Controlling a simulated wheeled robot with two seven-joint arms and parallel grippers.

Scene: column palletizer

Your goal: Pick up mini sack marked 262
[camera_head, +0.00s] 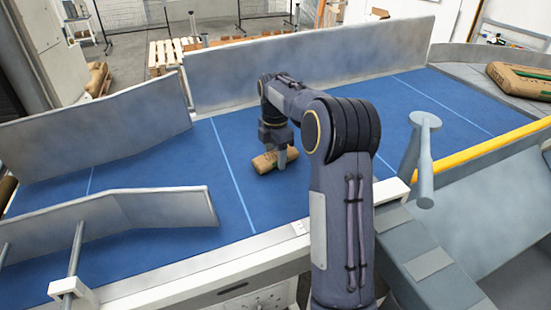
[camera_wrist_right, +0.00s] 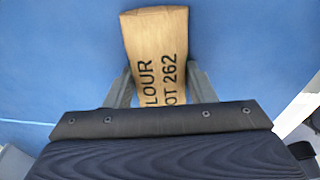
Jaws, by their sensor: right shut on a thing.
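The mini sack (camera_head: 263,163) is small and brown and lies on the blue conveyor belt (camera_head: 205,160). In the right wrist view the sack (camera_wrist_right: 158,50) shows black print reading "LOUR" and "OT 262". My right gripper (camera_head: 277,158) points down over the sack, with its fingers on either side of it. In the right wrist view the fingers of my right gripper (camera_wrist_right: 158,88) press against both long sides of the sack. Part of the sack's near end is hidden behind the gripper body. I cannot tell whether the sack is clear of the belt. My left gripper does not show.
Grey guide walls (camera_head: 310,65) line the belt's far side, and a shorter angled guide (camera_head: 160,208) stands at the near left. A larger brown sack (camera_head: 520,80) lies at the far right. A yellow rail (camera_head: 480,150) runs along the right. The belt around the mini sack is clear.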

